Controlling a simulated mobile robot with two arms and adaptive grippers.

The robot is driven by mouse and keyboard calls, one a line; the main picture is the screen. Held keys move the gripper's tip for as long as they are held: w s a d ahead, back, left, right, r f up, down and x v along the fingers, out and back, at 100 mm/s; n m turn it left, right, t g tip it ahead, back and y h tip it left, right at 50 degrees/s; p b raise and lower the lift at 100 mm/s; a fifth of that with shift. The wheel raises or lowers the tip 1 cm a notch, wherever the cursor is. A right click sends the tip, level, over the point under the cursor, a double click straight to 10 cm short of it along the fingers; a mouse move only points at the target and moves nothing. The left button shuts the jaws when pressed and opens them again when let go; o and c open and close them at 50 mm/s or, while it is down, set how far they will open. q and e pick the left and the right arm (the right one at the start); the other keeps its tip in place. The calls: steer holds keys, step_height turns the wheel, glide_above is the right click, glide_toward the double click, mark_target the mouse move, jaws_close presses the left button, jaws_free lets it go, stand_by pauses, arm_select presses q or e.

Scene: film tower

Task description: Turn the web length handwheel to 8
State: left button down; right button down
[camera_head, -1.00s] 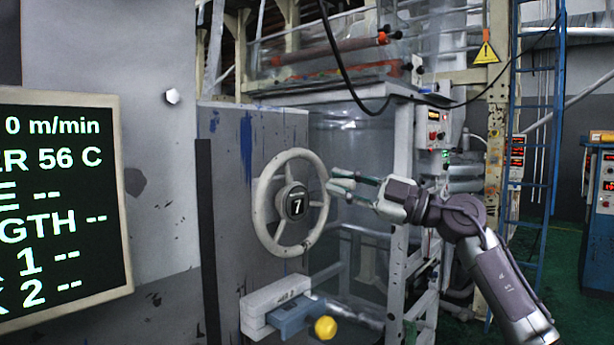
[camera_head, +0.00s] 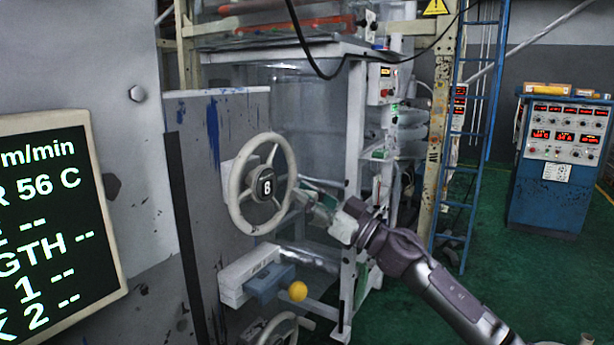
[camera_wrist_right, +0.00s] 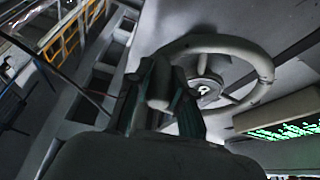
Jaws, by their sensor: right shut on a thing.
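The pale round handwheel (camera_head: 237,190) stands upright on the grey machine panel, left of centre. Its dark hub window (camera_head: 265,185) shows a small white figure that looks like 8. My right gripper (camera_head: 300,194) reaches in from the right and is shut on the wheel at its right side. In the right wrist view, the two fingers (camera_wrist_right: 160,95) close around a pale rounded part of the handwheel (camera_wrist_right: 240,47). I cannot tell if that part is the rim or a handle. My left gripper is in neither view.
A screen (camera_head: 50,210) with green and white text is at the left. Below the wheel are a blue block (camera_head: 268,282) with a yellow knob (camera_head: 298,291) and part of another wheel (camera_head: 284,328). A blue control cabinet (camera_head: 548,195) stands right, with open green floor before it.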

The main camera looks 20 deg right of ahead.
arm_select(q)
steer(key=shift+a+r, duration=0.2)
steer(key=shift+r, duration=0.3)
arm_select(e)
steer(key=shift+a+f+m, duration=0.1)
steer(key=shift+f+m, duration=0.15)
steer(key=shift+m, duration=0.25)
steer(key=c, duration=1)
jaws_free()
steer(key=shift+c, duration=0.2)
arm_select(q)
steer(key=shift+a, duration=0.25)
arm_select(e)
steer(key=shift+s, duration=0.1)
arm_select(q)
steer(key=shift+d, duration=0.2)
arm_select(e)
steer(key=v, duration=1.2)
steer(key=shift+a+f+h, duration=0.1)
steer(key=shift+f+h, duration=0.1)
steer(key=shift+h, duration=0.1)
